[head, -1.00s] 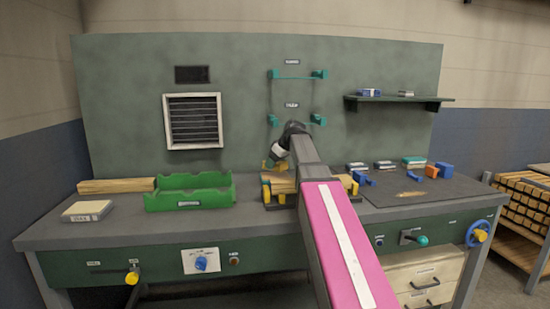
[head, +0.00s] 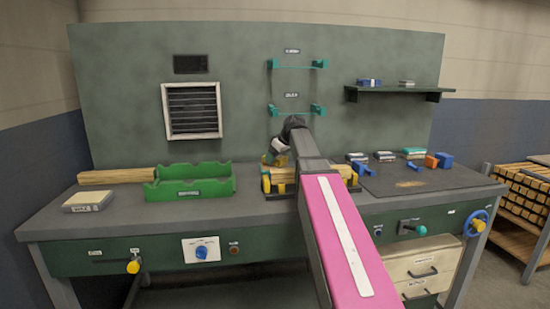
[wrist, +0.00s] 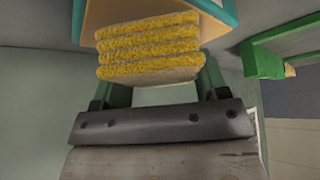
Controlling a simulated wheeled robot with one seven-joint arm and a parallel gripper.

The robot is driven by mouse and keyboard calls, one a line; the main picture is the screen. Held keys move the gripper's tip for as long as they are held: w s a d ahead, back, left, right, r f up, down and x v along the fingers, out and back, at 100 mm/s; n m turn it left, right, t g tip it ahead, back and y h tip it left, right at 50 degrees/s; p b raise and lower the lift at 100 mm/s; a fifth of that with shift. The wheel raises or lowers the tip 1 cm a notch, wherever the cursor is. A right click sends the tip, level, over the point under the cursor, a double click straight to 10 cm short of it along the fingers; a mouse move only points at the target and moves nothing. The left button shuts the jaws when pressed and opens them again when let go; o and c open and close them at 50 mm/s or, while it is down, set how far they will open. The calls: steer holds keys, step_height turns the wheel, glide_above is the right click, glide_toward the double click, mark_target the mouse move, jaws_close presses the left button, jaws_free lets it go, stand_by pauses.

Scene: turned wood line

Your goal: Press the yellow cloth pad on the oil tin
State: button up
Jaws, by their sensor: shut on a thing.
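The yellow cloth pad (wrist: 150,48) shows in the wrist view as a thick, layered yellow block between the green fingers of my gripper (wrist: 160,85). My gripper is shut on it. A tan face with a teal rim (wrist: 222,10) lies right beyond the pad; I cannot tell whether they touch. In the head view my gripper (head: 274,160) is over the middle of the bench, mostly hidden by my arm. I cannot pick out the oil tin for sure: a pale labelled box (head: 88,201) is at the left, and small flat boxes (head: 384,156) are at the right. Their labels are unreadable.
A green tray (head: 190,193) and a wood bar (head: 115,176) lie left of my gripper. A yellow-ended fixture (head: 266,184) is beneath it. Orange and blue blocks (head: 445,160) stand beside the dark mat (head: 430,183). Teal brackets (head: 318,110) stick out from the backboard.

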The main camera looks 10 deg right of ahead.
steer(key=shift+f, duration=0.5)
stand_by(0.8)
steer(key=shift+r, duration=0.1)
steer(key=shift+r, duration=3.4)
